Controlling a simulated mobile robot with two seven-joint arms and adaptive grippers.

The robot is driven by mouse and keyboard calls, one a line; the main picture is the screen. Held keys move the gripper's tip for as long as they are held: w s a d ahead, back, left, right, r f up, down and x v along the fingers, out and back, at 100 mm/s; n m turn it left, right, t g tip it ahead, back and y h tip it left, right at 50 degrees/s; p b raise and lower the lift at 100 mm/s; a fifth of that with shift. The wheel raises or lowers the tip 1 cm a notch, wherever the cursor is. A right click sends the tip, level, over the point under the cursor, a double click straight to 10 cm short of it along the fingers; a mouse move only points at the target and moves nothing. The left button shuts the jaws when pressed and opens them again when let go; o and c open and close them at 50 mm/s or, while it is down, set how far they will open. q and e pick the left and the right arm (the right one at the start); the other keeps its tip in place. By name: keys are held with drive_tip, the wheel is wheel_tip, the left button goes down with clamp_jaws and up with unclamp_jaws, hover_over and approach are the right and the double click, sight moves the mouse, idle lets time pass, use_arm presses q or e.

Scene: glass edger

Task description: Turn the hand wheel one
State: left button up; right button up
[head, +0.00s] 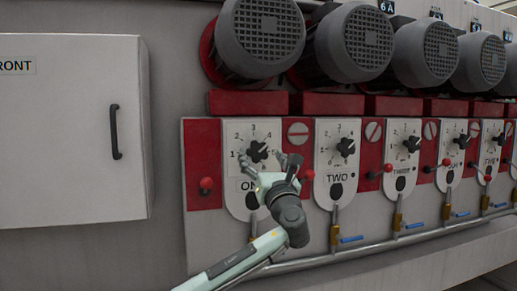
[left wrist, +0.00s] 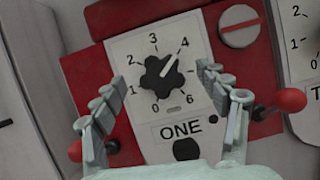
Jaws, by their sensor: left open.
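Hand wheel one (head: 258,151) is a black lobed knob on a white dial plate with numbers, labelled ONE, at the left end of the panel. In the left wrist view the wheel (left wrist: 165,77) sits in the upper middle, its white pointer line toward 4. My left gripper (head: 273,160) is open in front of the plate, partly hiding the label in the head view. In the left wrist view its fingers (left wrist: 163,90) stand apart to either side of the wheel, with no contact visible. My right gripper is not in view.
A red-knobbed lever (head: 206,184) is left of the plate; another (head: 308,175) is at its right. Dial TWO (head: 337,150) and further dials continue rightward. Motors (head: 259,37) overhang above. A pipe with blue-handled valves (head: 350,239) runs below. A cabinet (head: 70,130) stands left.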

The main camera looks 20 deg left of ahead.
sight(259, 150)
use_arm(q)
drive_tip(key=shift+x, duration=2.05)
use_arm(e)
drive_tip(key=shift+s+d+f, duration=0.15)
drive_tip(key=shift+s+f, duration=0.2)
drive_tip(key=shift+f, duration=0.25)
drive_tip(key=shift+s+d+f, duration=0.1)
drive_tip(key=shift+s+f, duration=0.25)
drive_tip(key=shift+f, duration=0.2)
use_arm(q)
drive_tip(key=shift+f, duration=0.1)
drive_tip(key=c, duration=1.2)
